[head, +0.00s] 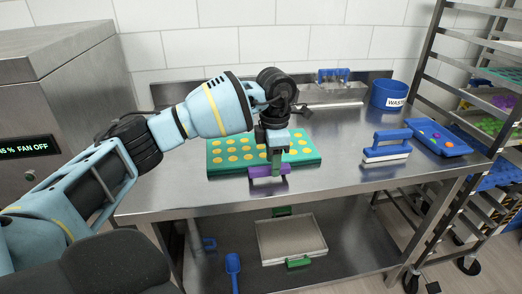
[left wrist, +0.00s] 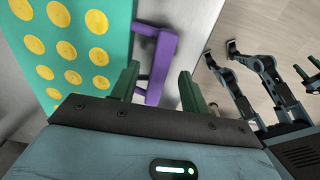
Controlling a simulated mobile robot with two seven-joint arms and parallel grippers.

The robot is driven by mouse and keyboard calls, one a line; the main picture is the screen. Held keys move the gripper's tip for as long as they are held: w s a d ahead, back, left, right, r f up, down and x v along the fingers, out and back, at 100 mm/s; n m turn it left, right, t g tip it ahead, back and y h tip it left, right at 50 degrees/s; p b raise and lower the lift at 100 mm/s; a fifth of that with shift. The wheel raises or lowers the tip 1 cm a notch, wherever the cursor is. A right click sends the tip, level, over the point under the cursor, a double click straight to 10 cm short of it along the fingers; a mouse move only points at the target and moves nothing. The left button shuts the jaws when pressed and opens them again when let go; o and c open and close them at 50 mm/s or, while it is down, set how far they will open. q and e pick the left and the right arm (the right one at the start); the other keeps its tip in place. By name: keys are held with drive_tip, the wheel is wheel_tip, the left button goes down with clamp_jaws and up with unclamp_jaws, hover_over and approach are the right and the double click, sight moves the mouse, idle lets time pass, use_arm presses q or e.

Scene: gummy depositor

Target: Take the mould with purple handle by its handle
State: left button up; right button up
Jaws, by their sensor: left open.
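The mould (head: 221,157) is a teal-green tray with several round yellow cavities, lying on the steel table. Its purple handle (head: 262,171) sticks out on the side facing me. My left gripper (head: 276,166) points down over the handle in the head view and hides part of it. In the left wrist view, the purple handle (left wrist: 158,62) lies between the two green fingers of my left gripper (left wrist: 160,90), which are apart. The mould also shows at the left of that view (left wrist: 65,40). I cannot tell whether the fingers touch the handle. My right gripper is not in view in the head view.
The steel table (head: 335,165) also carries a blue-handled scraper (head: 390,146), a blue tray with coloured pieces (head: 437,138) and a blue waste bin (head: 389,94). A rack (head: 425,62) stands at the right. A tray (head: 290,239) and blue scoop (head: 232,265) lie on the lower shelf.

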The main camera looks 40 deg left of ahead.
use_arm(q)
drive_tip(key=shift+a+f, duration=0.1)
drive_tip(key=shift+f, duration=1.4)
clamp_jaws()
